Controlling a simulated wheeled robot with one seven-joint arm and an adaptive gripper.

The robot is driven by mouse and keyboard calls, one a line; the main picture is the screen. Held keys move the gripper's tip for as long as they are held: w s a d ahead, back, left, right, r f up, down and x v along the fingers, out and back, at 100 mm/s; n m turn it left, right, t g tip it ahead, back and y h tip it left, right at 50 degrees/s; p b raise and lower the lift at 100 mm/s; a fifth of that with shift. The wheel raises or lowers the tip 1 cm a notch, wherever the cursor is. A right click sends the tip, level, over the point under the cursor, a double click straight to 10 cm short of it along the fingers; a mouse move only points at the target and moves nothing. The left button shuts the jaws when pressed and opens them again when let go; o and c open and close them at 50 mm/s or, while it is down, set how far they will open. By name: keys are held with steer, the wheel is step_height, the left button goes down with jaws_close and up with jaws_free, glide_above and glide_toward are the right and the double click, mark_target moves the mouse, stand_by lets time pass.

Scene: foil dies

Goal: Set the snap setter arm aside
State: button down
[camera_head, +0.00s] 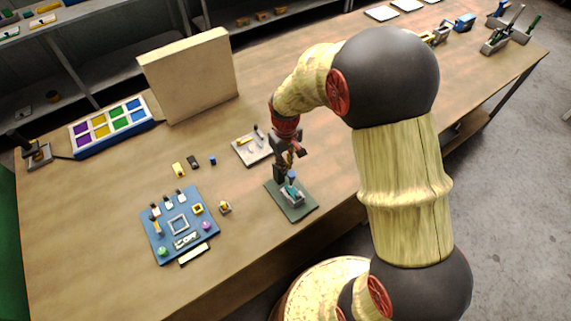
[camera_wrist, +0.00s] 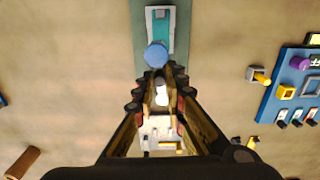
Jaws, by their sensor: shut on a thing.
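My gripper (camera_head: 286,168) points down over the near edge of the table, with its fingers closed in. In the wrist view my gripper (camera_wrist: 158,75) has the round blue knob (camera_wrist: 156,55) right at its fingertips. I take this knob as part of the snap setter arm; the knob also shows in the head view (camera_head: 292,174). Beneath it is a teal and grey piece (camera_wrist: 160,28) on a dark green base plate (camera_head: 298,213). The fingers hide how the knob joins the piece below. Whether the arm is lifted clear of the base is unclear.
A white tray (camera_head: 240,154) with small tools lies just behind the gripper. A blue board (camera_head: 152,222) with small parts is to the left, with a yellow piece (camera_head: 225,207) beside it. A tan upright panel (camera_head: 190,75) stands behind. The table right of the tray is partly hidden by my arm.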

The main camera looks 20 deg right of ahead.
steer(key=w+n, duration=0.1)
steer(key=n, duration=0.5)
steer(key=w+d+n+p, duration=0.1)
steer(key=w+n, duration=0.1)
steer(key=n, duration=0.3)
steer(key=w+d+n+p, duration=0.1)
steer(key=n, duration=0.5)
steer(key=shift+w+d+f+n, duration=0.1)
steer(key=shift+w+d+n, duration=0.05)
steer(key=shift+d+n, duration=0.15)
steer(key=shift+w, duration=0.1)
stand_by(0.5)
steer(key=c, duration=1.8)
jaws_free()
steer(key=shift+w, duration=0.15)
steer(key=shift+c, duration=0.2)
step_height(320, 180, up, 12)
